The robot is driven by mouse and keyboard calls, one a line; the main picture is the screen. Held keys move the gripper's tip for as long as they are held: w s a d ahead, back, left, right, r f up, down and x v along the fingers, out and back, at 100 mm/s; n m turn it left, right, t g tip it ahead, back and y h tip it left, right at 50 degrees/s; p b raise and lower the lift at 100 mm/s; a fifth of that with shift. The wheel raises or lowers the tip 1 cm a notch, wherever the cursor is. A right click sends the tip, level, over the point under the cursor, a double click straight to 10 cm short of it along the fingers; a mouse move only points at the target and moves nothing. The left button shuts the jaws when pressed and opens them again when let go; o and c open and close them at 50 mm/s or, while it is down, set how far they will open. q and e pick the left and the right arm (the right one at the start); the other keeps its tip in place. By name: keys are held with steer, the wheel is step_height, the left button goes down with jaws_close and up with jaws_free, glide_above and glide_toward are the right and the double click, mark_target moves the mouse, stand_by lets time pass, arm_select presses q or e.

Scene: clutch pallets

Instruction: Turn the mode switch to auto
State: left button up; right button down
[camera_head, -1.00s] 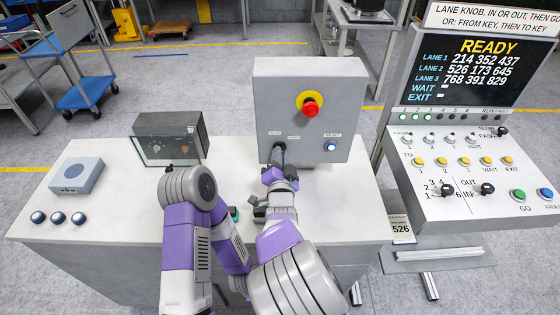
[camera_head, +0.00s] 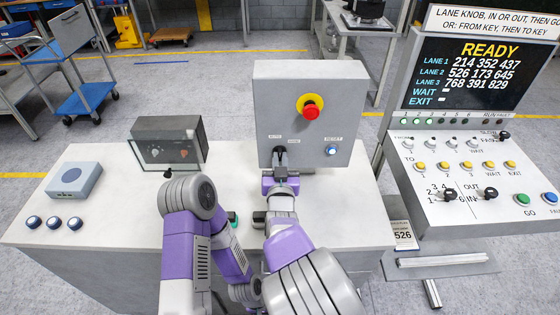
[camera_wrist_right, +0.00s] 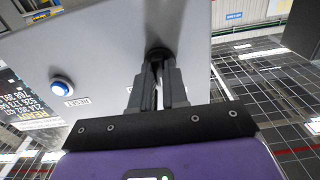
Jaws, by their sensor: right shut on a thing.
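The mode switch (camera_wrist_right: 158,53) is a black knob low on the front of the grey control box (camera_head: 345,92). My right gripper (camera_wrist_right: 158,78) is shut on it, with one dark finger on each side. In the head view, the knob (camera_head: 280,151) is mostly hidden by my right gripper (camera_head: 280,164). Small labels sit above the switch, one at its left and one at its right, too small to read surely. The knob's pointing direction is hidden. My left arm is folded over the table's front, and its gripper cannot be made out.
The box also carries a red stop button (camera_head: 310,108) on yellow and a lit blue reset button (camera_head: 331,151). A dark box (camera_head: 168,141) and a small grey-blue box (camera_head: 74,180) stand left on the white table (camera_head: 120,220). A lane console (camera_head: 470,205) stands right.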

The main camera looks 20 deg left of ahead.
steer(key=shift+n, duration=0.3)
steer(key=c, duration=1.1)
jaws_free()
steer(key=shift+c, duration=0.2)
steer(key=v, duration=0.7)
steer(key=shift+s, duration=0.3)
steer(key=shift+d, duration=0.1)
